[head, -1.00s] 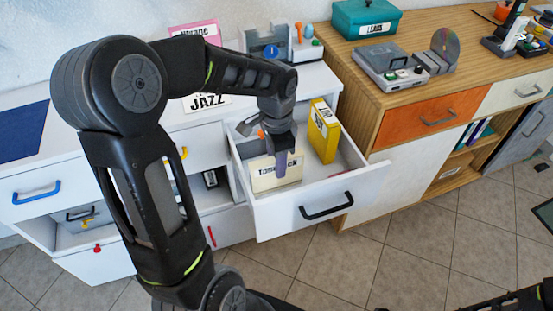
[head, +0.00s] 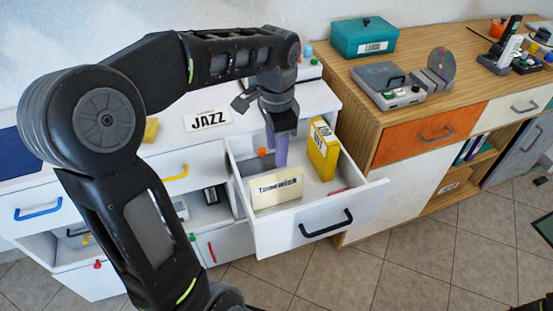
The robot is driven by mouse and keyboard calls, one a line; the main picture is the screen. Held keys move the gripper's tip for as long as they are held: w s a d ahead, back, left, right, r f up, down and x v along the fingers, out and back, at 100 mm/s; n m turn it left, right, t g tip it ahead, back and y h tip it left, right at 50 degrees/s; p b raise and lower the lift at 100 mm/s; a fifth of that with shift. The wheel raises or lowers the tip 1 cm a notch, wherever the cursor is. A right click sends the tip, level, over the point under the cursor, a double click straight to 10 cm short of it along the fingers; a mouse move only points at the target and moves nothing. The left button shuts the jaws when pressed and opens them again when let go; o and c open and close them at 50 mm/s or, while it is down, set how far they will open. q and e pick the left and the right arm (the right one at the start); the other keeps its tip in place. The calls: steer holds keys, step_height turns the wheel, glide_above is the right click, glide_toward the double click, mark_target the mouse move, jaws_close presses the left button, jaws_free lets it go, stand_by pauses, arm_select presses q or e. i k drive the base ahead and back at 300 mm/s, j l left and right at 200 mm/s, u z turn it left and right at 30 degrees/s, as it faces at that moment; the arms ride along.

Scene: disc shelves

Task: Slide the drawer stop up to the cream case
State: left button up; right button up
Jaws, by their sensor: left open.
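The cream case (head: 276,191) stands upright in the open white drawer (head: 350,203), near its front left, with a dark printed label. My left gripper (head: 281,158) points down into the drawer, behind the cream case and left of the yellow case (head: 323,150). It is open, and I see nothing held in it. A small orange piece (head: 263,152) shows at the drawer's back left, beside the gripper. It may be part of the drawer stop, which I cannot clearly make out; the gripper and case hide part of the drawer floor. My right gripper is not in view.
A wooden cabinet (head: 352,95) stands close on the right, with a teal box (head: 364,37) and a grey player (head: 389,86) on top. The drawer's right part has some free floor.

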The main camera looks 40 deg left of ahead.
mark_target(264, 162)
steer(key=u, duration=1.35)
